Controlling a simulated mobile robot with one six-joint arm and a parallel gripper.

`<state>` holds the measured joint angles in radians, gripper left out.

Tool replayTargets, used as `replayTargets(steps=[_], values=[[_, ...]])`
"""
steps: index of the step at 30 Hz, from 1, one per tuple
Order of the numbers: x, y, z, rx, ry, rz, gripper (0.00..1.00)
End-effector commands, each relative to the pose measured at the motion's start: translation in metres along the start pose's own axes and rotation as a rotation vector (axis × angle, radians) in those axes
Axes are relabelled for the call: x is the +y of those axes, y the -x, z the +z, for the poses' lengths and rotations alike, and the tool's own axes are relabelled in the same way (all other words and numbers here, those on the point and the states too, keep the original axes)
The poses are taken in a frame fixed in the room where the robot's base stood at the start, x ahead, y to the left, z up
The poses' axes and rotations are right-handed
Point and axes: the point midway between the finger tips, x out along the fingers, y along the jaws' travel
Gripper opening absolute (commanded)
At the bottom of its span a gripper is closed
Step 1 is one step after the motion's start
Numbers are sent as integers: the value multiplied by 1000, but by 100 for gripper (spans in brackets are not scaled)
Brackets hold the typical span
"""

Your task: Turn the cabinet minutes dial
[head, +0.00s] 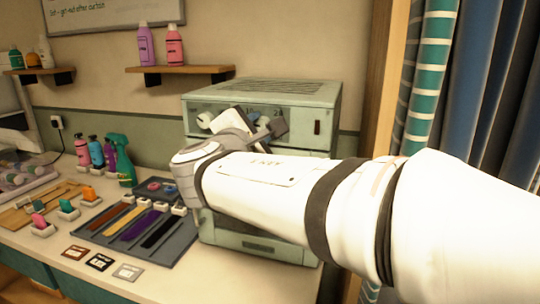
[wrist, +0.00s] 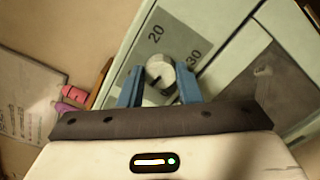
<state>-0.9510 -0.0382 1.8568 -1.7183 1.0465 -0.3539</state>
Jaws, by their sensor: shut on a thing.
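The pale green cabinet (head: 262,92) stands on the counter against the wall, with dials along its upper front panel. In the wrist view, the round white minutes dial (wrist: 159,67) sits between my two blue fingers, with a dark mark on it and the numbers 20 and 30 printed beside it. My gripper (wrist: 158,76) is shut on this dial. In the head view my gripper (head: 267,124) is at the cabinet's upper front, and my wrist and arm hide the held dial and much of the front. Another white knob (head: 205,120) shows to the left.
Left of the cabinet, a dark tray (head: 180,246) holds coloured strips, with a green spray bottle (head: 122,158) behind it. A wooden shelf (head: 190,70) with two bottles hangs above. A striped curtain (head: 428,80) hangs at right. The counter's front edge has small cards.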

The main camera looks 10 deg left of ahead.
Motion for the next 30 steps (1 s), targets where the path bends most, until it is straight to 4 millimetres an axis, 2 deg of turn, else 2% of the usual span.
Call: replayTargets(steps=[1, 15, 21, 30], values=[[-8, 0, -6, -1, -50, 0, 8], [-7, 0, -4, 0, -450, -1, 8], [-6, 0, -3, 0, -559, -2, 8], [-3, 0, -2, 0, -633, -2, 8]])
